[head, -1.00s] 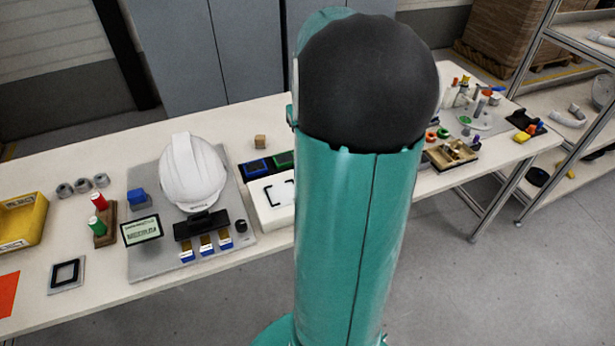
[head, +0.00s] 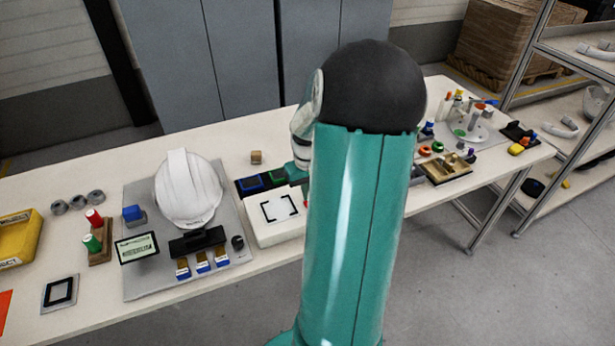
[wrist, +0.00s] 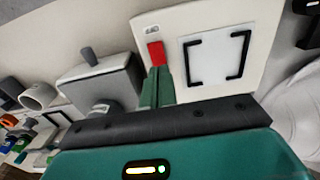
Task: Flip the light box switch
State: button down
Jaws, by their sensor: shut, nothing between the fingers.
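The light box (head: 262,232) is a white box with black corner marks on its top, on the table in the middle of the head view. It also shows in the wrist view (wrist: 240,30). Its red switch (wrist: 156,52) sits beside the marked panel (wrist: 212,60). My gripper (wrist: 158,72) is shut and empty, with its teal fingertips right at the lower end of the switch; I cannot tell whether they touch it. In the head view my arm hides the right part of the box and most of the gripper.
A white helmet shell (head: 187,190) stands on a grey board (head: 145,283) left of the box. Blue and green trays (head: 251,184) lie behind the box. A grey block with a knob (wrist: 100,82) is left of my fingers in the wrist view.

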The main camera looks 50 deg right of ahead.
jog(key=shift+f, duration=0.9)
jog(key=shift+f, duration=0.15)
jog(key=shift+s+a+r, duration=0.2)
jog(key=shift+s+a, duration=0.2)
jog(key=shift+s, duration=0.25)
jog(key=shift+w+r, duration=0.1)
